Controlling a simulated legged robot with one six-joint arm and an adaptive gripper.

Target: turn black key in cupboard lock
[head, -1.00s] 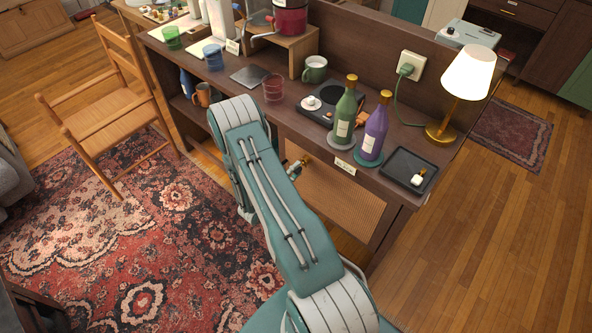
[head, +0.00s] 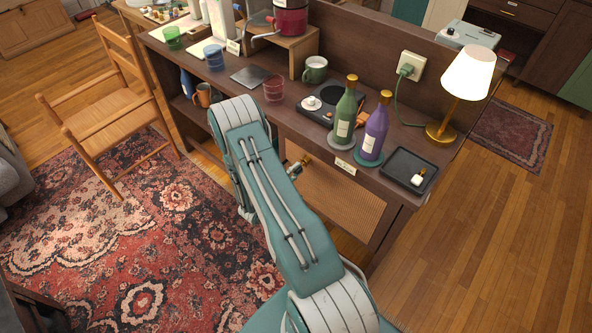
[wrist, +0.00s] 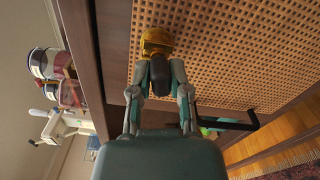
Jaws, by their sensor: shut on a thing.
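The cupboard has a woven cane door panel (head: 345,203), which fills much of the wrist view (wrist: 225,50). A brass lock (wrist: 156,41) stands out from the panel; it is small in the head view (head: 306,160). The black key (wrist: 159,70) points at the lock and meets its near side. My gripper (wrist: 159,88) is shut on the key, one finger on each side. How far the key sits inside the lock is hidden. In the head view my arm hides part of the cupboard front.
A black bar (wrist: 230,124) sticks out right of my gripper in the wrist view. On the cupboard top stand a green bottle (head: 345,118), a purple bottle (head: 374,132), a black tray (head: 409,170) and a lamp (head: 466,78). A wooden chair (head: 110,100) stands left.

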